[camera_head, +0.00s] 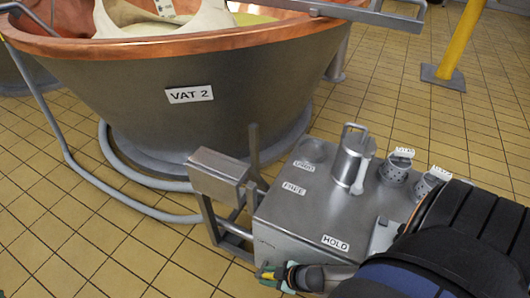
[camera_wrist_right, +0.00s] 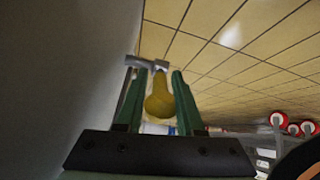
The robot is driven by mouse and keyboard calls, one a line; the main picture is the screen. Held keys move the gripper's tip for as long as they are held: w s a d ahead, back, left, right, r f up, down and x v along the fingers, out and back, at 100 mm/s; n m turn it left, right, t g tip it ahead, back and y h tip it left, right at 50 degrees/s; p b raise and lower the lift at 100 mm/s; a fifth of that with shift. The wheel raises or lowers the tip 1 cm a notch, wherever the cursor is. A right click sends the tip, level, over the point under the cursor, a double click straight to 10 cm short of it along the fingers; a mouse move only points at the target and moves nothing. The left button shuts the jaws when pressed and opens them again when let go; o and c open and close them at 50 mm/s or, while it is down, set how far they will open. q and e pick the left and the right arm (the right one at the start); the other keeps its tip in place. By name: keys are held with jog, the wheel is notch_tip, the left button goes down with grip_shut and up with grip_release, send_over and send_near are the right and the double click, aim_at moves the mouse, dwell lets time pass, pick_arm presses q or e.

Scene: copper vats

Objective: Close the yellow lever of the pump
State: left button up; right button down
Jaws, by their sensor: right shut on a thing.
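My right gripper (camera_head: 270,274) is low at the near left corner of a grey steel cabinet (camera_head: 272,222), in the head view. In the right wrist view its green fingers (camera_wrist_right: 158,100) are shut on the rounded yellow lever (camera_wrist_right: 160,98). A grey metal piece shows at the lever's far end. In the head view the lever is mostly hidden by the gripper, and its full angle cannot be read. The pump body is not clearly made out. Only a small green bit, perhaps my left gripper (camera_head: 3,293), shows at the bottom left corner.
A large copper-rimmed vat labelled VAT 2 (camera_head: 170,125) stands behind. A metal jug (camera_head: 350,158) and perforated cups (camera_head: 397,168) stand on the cabinet top. A grey box on a stand (camera_head: 215,175) is left of it. A grey hose (camera_head: 115,205) curves over the tiles.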

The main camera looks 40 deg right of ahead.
pick_arm(q)
notch_tip(320, 180, down, 9)
jog(key=d+b, duration=0.1)
jog(key=b, duration=0.5)
jog(key=shift+w+d+r+g+b, duration=0.15)
jog(key=shift+d+g+b, duration=0.05)
jog(key=shift+g+b, duration=0.2)
pick_arm(e)
jog(key=shift+s+d+f+t+y, duration=0.1)
jog(key=shift+s+f+t+y, duration=0.3)
jog(key=shift+t, duration=0.75)
jog(key=shift+s+d+f+t+y, duration=0.1)
jog(key=shift+f+t+y, duration=0.5)
jog(key=shift+t, duration=0.5)
jog(key=shift+s+d+f+t+y, duration=0.1)
jog(key=shift+s+f+t+y, duration=0.3)
jog(key=shift+t, duration=0.75)
jog(key=shift+w+f+t, duration=0.15)
jog(key=shift+f+t, duration=0.1)
jog(key=shift+t, duration=0.05)
pick_arm(q)
jog(key=shift+m, duration=0.3)
pick_arm(e)
jog(key=c, duration=0.8)
grip_release()
jog(key=shift+r, duration=0.1)
